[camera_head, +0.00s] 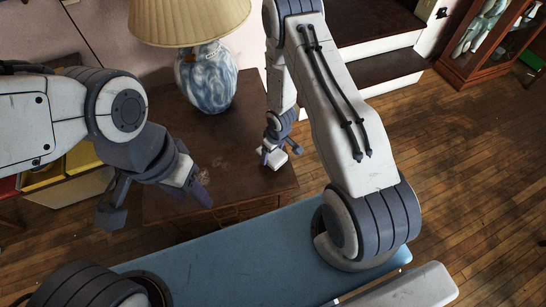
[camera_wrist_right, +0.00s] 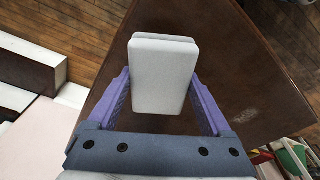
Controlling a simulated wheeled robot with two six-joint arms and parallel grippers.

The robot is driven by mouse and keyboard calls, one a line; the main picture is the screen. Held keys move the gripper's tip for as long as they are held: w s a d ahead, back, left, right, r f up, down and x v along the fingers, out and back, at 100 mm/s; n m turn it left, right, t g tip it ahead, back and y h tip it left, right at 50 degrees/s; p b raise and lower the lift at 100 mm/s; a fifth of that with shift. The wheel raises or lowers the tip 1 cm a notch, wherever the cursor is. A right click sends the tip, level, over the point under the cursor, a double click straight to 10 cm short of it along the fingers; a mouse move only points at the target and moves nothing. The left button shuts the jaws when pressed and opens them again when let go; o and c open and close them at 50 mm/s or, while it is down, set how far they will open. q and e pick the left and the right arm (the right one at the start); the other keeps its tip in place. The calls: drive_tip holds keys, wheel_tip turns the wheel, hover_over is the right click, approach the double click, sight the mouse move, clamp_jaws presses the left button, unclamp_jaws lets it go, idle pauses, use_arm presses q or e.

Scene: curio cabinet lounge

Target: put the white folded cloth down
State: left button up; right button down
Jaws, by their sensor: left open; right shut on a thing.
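The white folded cloth (camera_wrist_right: 163,72) is a small pale block with a fold line along its top, between the purple fingers of my right gripper (camera_wrist_right: 158,82). In the head view the cloth (camera_head: 278,160) shows small at the tip of my right gripper (camera_head: 273,151), over the right part of the dark wooden table (camera_head: 235,160). I cannot tell whether it touches the tabletop. My right gripper is shut on it. My left gripper (camera_head: 156,203) is open and empty near the table's front left, its fingers wide apart.
A blue and white lamp (camera_head: 207,78) with a cream shade stands at the back of the table. The tabletop between lamp and front edge looks bare. White and dark steps (camera_head: 380,65) and a glass cabinet (camera_head: 488,40) stand to the right on the wooden floor.

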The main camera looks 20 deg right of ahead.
sight(272, 159)
drive_tip(key=shift+f, duration=1.9)
